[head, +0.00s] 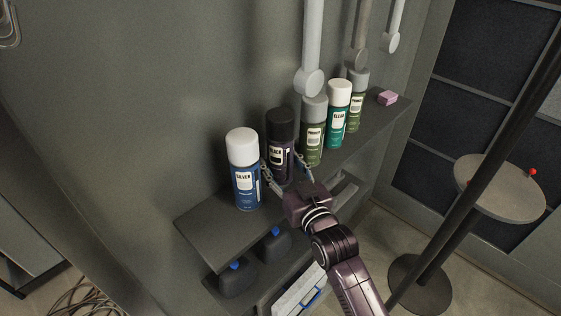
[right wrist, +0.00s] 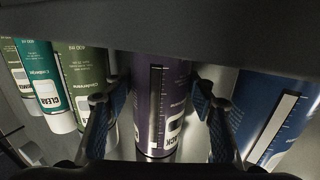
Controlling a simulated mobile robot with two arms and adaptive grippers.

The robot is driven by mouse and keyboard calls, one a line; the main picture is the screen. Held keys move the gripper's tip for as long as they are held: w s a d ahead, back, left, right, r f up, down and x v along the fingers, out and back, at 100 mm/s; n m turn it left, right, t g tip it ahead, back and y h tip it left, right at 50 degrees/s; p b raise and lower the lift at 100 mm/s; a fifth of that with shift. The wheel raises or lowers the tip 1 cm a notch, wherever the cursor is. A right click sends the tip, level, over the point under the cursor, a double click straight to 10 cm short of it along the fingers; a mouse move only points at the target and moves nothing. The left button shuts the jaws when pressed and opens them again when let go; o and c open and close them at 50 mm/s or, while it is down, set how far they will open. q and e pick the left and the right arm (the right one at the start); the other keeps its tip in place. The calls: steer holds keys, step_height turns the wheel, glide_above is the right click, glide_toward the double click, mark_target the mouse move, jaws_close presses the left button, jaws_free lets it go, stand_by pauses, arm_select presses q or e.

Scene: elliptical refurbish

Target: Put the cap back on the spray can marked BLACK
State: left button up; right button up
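The spray can marked BLACK (head: 279,163) is dark purple and stands upright on the wall shelf. A black cap (head: 280,122) shows at its top in the head view. In the right wrist view, which looks upside down, the BLACK can (right wrist: 162,100) stands in the middle, with its top out of the picture. My right gripper (head: 283,172) reaches in from the front with one finger on each side of this can. In the wrist view the right gripper (right wrist: 161,97) is open, with a small gap seen beside each finger pad. My left gripper is not in view.
The blue SILVER can (head: 244,175) with a white cap stands left of BLACK. A green primer can (head: 313,140), the teal CLEAR can (head: 337,120) and another green can (head: 356,105) stand right. A pink block (head: 387,97) lies at the shelf's (head: 205,222) far end.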

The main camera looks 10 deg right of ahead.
steer(key=shift+o, duration=1)
steer(key=shift+r, duration=0.25)
steer(key=s+d+b, duration=0.2)
steer(key=s+b, duration=0.1)
steer(key=s, duration=0.8)
steer(key=shift+s+d, duration=0.15)
steer(key=shift+s, duration=0.25)
steer(key=shift+f, duration=0.15)
